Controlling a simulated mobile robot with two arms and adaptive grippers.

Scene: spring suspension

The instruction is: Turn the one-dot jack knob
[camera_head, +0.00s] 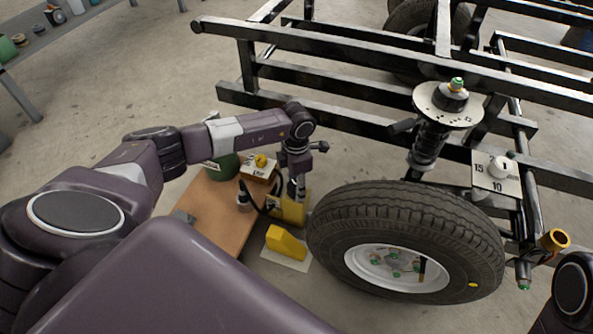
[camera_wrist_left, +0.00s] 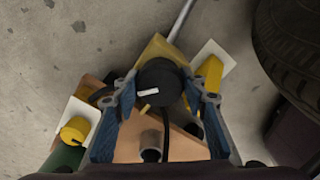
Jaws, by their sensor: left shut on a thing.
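My left gripper (camera_head: 297,188) reaches down over the yellow jack (camera_head: 291,212) on the floor beside the tire. In the left wrist view, its blue-grey fingers (camera_wrist_left: 158,80) stand on both sides of a round black knob (camera_wrist_left: 158,94) with a white mark, and they are shut on it. The knob sits on the jack's yellow body (camera_wrist_left: 157,48). I cannot make out any dots on it. In the head view the gripper hides most of the knob. My right gripper is out of view.
A large tire (camera_head: 405,215) stands close right of the jack, under a black frame (camera_head: 345,75). A yellow wedge (camera_head: 285,243) lies in front. A wooden board (camera_head: 208,215) and a yellow knob on a plate (camera_head: 261,160) are to the left. A dial panel (camera_head: 482,184) is at right.

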